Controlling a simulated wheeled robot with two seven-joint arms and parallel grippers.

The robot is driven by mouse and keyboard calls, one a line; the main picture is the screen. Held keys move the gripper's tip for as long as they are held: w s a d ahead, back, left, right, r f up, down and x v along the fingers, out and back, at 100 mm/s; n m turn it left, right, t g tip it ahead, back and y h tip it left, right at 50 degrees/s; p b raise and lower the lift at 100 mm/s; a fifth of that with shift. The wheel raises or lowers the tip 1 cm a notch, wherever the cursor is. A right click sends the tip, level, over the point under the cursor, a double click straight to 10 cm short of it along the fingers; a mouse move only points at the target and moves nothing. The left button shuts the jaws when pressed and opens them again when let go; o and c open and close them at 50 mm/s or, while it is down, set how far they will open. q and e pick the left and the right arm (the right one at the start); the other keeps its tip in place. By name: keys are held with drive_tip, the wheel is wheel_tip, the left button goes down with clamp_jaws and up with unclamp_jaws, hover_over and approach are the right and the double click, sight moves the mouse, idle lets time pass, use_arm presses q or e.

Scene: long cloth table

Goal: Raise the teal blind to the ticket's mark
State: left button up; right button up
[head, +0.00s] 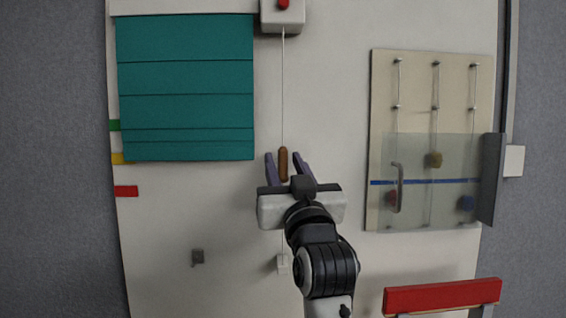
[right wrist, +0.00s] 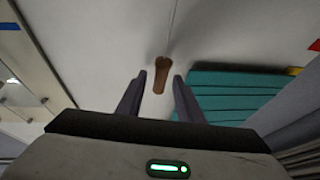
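The teal blind (head: 185,85) hangs on the left of the pale board, its lower edge level with the yellow mark (head: 118,158). A green mark (head: 114,125) lies above that and a red mark (head: 126,191) below. A thin cord (head: 283,90) runs down from a white box with a red button (head: 283,14) to a brown wooden handle (head: 283,160). My right gripper (head: 285,165) is open, its fingers on either side of the handle with gaps. The right wrist view shows the handle (right wrist: 162,75) just beyond the fingertips. No ticket can be made out. My left gripper is out of view.
A beige panel (head: 385,70) with pegs, cords, a clear cover and a metal handle (head: 398,187) is at the right. A red-topped item (head: 442,296) stands at the lower right. The board around the cord is clear.

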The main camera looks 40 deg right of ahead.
drive_tip(key=b+v, duration=0.1)
drive_tip(key=v, duration=0.7)
drive_tip(key=shift+s+f, duration=0.15)
drive_tip(key=shift+s, duration=0.1)
drive_tip(key=shift+a, duration=0.1)
